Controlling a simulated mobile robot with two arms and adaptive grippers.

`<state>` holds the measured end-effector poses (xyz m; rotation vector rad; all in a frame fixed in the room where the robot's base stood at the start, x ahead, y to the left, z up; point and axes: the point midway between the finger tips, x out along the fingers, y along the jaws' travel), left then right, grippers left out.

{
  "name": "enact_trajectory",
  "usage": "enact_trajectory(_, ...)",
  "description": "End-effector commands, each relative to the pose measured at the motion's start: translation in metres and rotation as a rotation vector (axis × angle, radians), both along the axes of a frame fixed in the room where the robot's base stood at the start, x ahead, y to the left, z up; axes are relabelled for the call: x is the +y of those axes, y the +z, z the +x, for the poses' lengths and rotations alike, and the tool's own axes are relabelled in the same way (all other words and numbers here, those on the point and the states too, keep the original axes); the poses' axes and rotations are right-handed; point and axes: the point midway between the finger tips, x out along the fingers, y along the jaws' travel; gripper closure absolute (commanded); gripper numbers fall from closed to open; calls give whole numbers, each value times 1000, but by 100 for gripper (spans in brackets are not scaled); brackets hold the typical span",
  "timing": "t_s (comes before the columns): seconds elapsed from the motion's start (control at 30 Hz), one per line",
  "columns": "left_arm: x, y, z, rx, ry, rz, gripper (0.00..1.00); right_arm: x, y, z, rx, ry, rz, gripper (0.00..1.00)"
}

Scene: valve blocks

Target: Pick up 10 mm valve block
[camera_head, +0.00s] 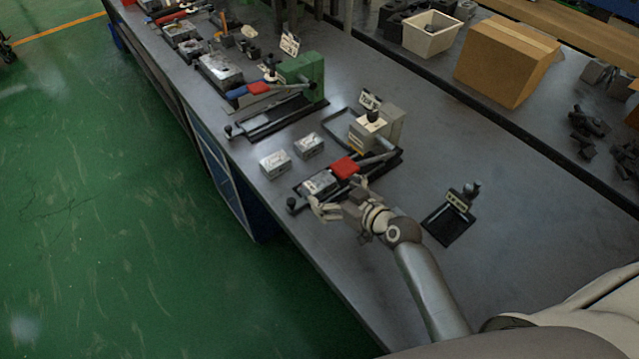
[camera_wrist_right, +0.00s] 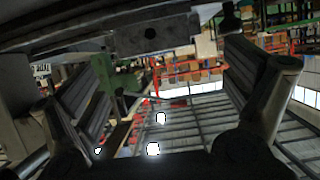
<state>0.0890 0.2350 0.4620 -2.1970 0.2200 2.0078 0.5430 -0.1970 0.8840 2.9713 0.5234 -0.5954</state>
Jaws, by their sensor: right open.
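Two small silver valve blocks stand side by side on the dark bench in the head view, a nearer one (camera_head: 275,165) and one behind it (camera_head: 308,146). A third silver block (camera_head: 320,183) sits in the black fixture with the red clamp piece (camera_head: 345,167). I cannot read which is 10 mm. My right gripper (camera_head: 337,202) is open at the front edge of this fixture, close to the third block; contact cannot be told. In the right wrist view its fingers (camera_wrist_right: 168,100) are spread, with a grey metal part with a hole (camera_wrist_right: 152,34) above the gap. My left gripper is not in view.
A small black stand (camera_head: 449,218) is right of my right arm. A cardboard box (camera_head: 507,60) and a white bin (camera_head: 431,34) are at the back. The bench's front edge is near the gripper.

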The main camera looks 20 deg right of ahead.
Motion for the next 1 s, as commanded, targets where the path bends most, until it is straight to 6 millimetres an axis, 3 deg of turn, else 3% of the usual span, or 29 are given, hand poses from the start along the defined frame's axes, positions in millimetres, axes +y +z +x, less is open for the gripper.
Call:
enact_trajectory(0.43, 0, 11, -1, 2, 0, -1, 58, 8, -18, 42, 1, -2, 2, 4)
enact_trajectory(0.77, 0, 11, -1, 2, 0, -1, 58, 10, -21, 47, 1, -1, 0, 4)
enact_trajectory(1.0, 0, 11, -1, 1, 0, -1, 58, 10, -21, 46, 1, -1, 0, 31)
